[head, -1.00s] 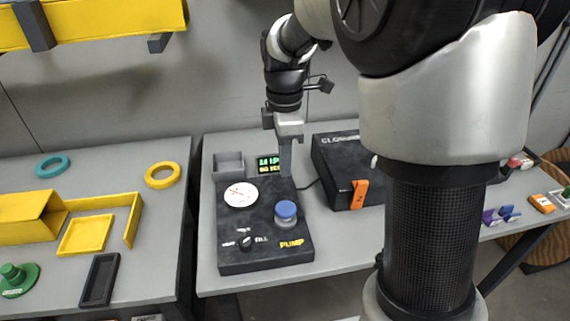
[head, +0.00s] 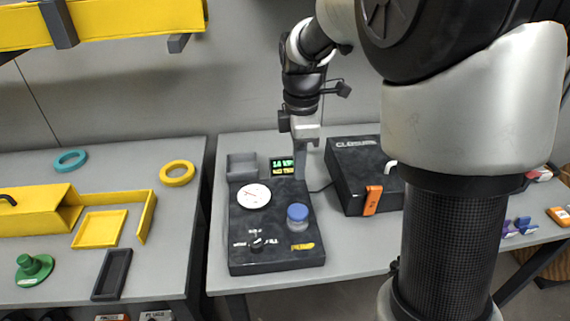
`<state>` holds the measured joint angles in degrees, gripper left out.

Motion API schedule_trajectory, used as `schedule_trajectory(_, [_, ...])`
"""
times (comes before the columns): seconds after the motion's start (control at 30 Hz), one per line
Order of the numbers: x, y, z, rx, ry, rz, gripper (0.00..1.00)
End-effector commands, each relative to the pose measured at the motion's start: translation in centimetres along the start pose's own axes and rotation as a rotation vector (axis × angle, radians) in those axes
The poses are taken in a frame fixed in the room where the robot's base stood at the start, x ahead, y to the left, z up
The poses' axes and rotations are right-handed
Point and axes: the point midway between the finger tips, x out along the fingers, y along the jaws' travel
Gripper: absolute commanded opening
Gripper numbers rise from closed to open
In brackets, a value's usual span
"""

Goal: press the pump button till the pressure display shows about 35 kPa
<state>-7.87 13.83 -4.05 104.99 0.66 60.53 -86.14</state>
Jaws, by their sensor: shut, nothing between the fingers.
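The black pump box (head: 275,235) stands on the grey table. Its blue pump button (head: 297,212) is at the right, above the yellow PUMP label. A white round dial gauge (head: 253,196) is at the upper left of the box. A small display with green and yellow characters (head: 283,166) is at the back; its digits are too small to read. A selector knob (head: 256,243) sits at the front left. My gripper (head: 301,172) is shut and empty, pointing down at the back right of the box, behind the blue button and apart from it.
A black box marked CLOSURE (head: 352,177) with an orange tag (head: 372,200) stands to the right. A grey open bin (head: 241,167) is at the pump box's back left. The left table holds a yellow tray (head: 99,229) and rings. My arm covers the right side.

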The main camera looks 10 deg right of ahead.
Motion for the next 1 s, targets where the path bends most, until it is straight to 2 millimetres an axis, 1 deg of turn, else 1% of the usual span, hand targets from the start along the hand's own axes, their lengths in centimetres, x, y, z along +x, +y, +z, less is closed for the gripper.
schedule_trajectory(0.17, [-0.2,0.0,0.1,0.001,0.0,-0.001,0.0])
schedule_trajectory(0.4, [-2.1,0.3,0.6,0.003,0.01,-0.014,0.0])
schedule_trajectory(0.5, [-2.5,0.4,0.7,0.002,0.013,-0.017,0.0])
schedule_trajectory(0.87, [-2.5,0.4,0.7,-0.001,0.014,-0.017,0.0])
schedule_trajectory(1.0, [-1.6,0.4,0.6,-0.001,0.014,-0.018,0.0])
